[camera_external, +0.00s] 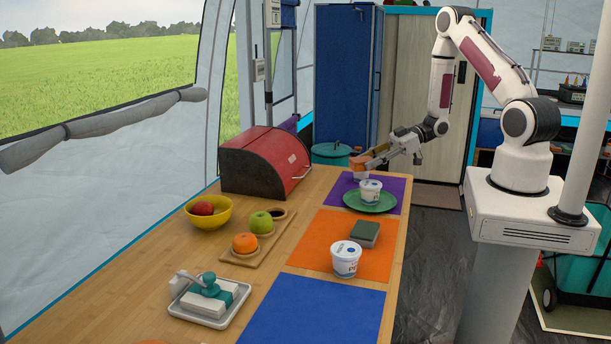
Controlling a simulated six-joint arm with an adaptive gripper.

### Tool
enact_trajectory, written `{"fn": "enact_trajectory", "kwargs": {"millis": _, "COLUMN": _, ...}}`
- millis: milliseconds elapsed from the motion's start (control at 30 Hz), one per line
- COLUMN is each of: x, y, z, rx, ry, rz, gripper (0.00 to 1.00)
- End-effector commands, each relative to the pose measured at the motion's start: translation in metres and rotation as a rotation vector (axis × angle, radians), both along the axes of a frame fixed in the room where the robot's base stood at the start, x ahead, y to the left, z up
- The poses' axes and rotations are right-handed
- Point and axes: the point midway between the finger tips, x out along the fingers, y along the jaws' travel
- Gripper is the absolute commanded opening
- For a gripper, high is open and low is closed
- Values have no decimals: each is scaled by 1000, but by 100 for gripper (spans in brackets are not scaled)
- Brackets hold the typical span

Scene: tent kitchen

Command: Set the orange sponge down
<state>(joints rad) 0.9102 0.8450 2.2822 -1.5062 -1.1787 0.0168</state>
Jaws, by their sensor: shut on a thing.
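An orange sponge (358,163) is at the far end of the table, above or at the purple mat (397,191). My gripper (368,159) reaches in from the right and is shut on the sponge. A white block-like shape shows just under the sponge, partly hidden. I cannot tell whether the sponge touches anything below it. A green plate (353,203) with a white tub (370,191) on it stands in front of the gripper, on the purple mat.
A red bread box (262,163) stands left of the sponge. A green sponge (365,233) and another tub (346,260) are on the orange mat (315,240). A blue mat (310,312) is clear. A yellow bowl (222,218), fruit board (250,259) and tray (205,320) stand left.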

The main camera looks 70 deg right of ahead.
Motion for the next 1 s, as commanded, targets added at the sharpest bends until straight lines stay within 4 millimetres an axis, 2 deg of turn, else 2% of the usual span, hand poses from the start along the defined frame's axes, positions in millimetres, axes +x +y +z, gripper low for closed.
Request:
{"fn": "enact_trajectory", "kwargs": {"millis": 200, "x": 22, "y": 39, "z": 15, "rx": -2, "ry": -3, "rz": 103, "gripper": 25}}
{"fn": "enact_trajectory", "kwargs": {"millis": 533, "x": 48, "y": 102, "z": 31, "rx": -5, "ry": -2, "rz": 252, "gripper": 25}}
{"fn": "enact_trajectory", "kwargs": {"millis": 767, "x": 68, "y": 143, "z": 35, "rx": -10, "ry": 0, "rz": 327, "gripper": 25}}
{"fn": "enact_trajectory", "kwargs": {"millis": 1000, "x": 106, "y": 178, "z": 29, "rx": -19, "ry": 0, "rz": 349, "gripper": 25}}
